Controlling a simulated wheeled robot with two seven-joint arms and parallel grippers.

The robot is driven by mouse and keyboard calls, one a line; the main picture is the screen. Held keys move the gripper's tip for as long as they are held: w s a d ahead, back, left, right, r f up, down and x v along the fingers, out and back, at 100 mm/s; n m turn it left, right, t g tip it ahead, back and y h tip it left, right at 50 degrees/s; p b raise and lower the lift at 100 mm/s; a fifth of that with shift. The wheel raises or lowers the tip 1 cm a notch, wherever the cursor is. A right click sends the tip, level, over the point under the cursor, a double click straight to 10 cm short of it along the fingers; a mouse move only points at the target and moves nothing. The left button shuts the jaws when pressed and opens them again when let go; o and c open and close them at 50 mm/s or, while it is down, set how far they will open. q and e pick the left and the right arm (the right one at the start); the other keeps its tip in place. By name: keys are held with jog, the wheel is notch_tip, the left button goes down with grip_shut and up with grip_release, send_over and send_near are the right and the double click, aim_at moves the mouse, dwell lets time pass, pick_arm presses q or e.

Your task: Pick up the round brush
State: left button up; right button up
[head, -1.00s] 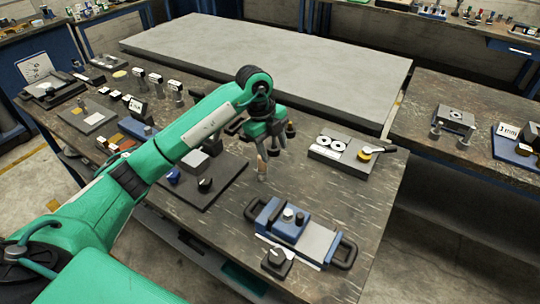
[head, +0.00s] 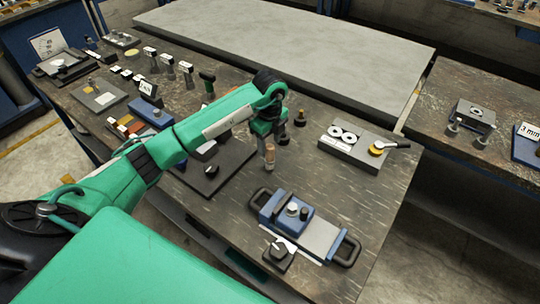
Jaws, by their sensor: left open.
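A small upright tan piece (head: 270,153), which looks like the round brush, stands on the dark worktable (head: 385,205) near its middle. It is too small for me to make out bristles. My left gripper (head: 268,138) points down from the end of the green arm, right over the top of this piece. Its jaws are open. I cannot tell whether the fingers are around the piece or just above it. My right gripper is out of view.
A dark knob-topped piece (head: 300,118) stands just right of the gripper. A blue fixture with black handles (head: 320,237) lies in front, a grey block with white rings (head: 345,148) to the right. A dark plate (head: 232,165) lies left. A large grey slab (head: 300,45) is behind.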

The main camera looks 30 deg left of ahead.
aim_at(270, 145)
pick_arm(q)
notch_tip(270, 145, down, 4)
jog(key=shift+s+r+p, duration=0.1)
jog(key=shift+r+p, duration=0.1)
jog(key=shift+p, duration=0.25)
jog(key=shift+f, duration=0.2)
jog(key=c, duration=1.1)
jog(key=shift+o, duration=0.2)
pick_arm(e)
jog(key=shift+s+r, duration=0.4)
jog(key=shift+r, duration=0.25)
pick_arm(q)
jog(key=shift+r, duration=0.1)
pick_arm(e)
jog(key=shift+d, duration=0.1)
